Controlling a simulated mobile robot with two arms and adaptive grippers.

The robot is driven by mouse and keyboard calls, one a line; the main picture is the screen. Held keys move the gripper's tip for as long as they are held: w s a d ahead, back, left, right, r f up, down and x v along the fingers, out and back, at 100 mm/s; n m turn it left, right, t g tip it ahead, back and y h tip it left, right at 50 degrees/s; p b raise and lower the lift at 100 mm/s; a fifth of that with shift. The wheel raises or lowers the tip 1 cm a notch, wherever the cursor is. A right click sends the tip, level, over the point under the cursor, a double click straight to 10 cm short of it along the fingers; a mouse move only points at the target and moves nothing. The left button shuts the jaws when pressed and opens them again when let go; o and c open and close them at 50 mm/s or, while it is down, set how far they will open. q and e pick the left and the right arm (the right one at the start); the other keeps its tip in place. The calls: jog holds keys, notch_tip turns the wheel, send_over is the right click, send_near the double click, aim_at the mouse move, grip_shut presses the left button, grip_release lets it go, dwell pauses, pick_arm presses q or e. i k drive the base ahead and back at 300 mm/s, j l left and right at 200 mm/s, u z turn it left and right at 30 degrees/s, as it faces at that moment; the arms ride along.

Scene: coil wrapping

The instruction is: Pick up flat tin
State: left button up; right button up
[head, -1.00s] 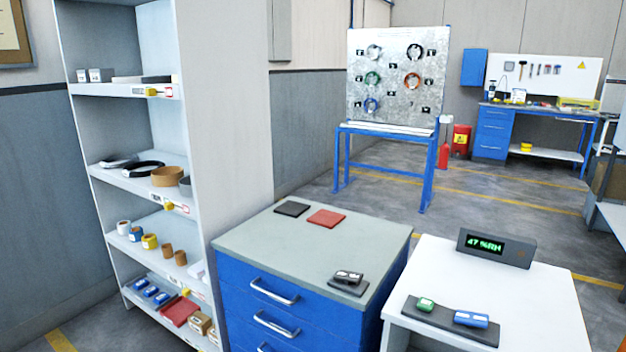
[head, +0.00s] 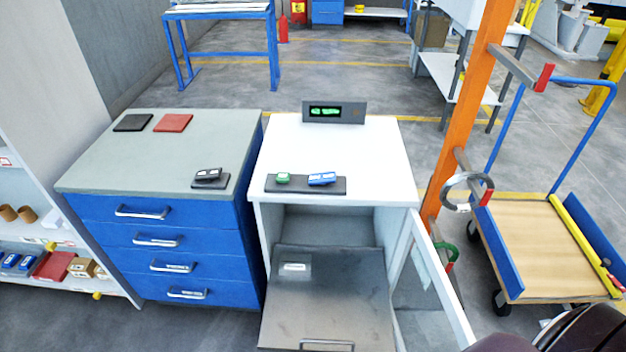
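A small flat grey tin (head: 296,268) with a white label lies at the back left of a pulled-out metal drawer (head: 325,310). The drawer sits low in the white cabinet (head: 385,150), and the cabinet's door (head: 432,280) stands open to the right. The tin is close in colour to the drawer, so its edges are faint. Neither of my grippers is in view. A dark rounded part at the bottom right corner seems to be my own arm.
A display box (head: 334,112) and a dark mat (head: 305,185) with green and blue items are on the cabinet top. A blue drawer unit (head: 165,250) stands left. An orange post (head: 470,110) with hooks and a flatbed cart (head: 545,250) stand right.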

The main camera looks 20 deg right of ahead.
aim_at(290, 264)
jog(key=z, duration=0.95)
jog(key=k+l+z, duration=0.4)
jog(key=l, duration=0.2)
jog(key=i, duration=0.1)
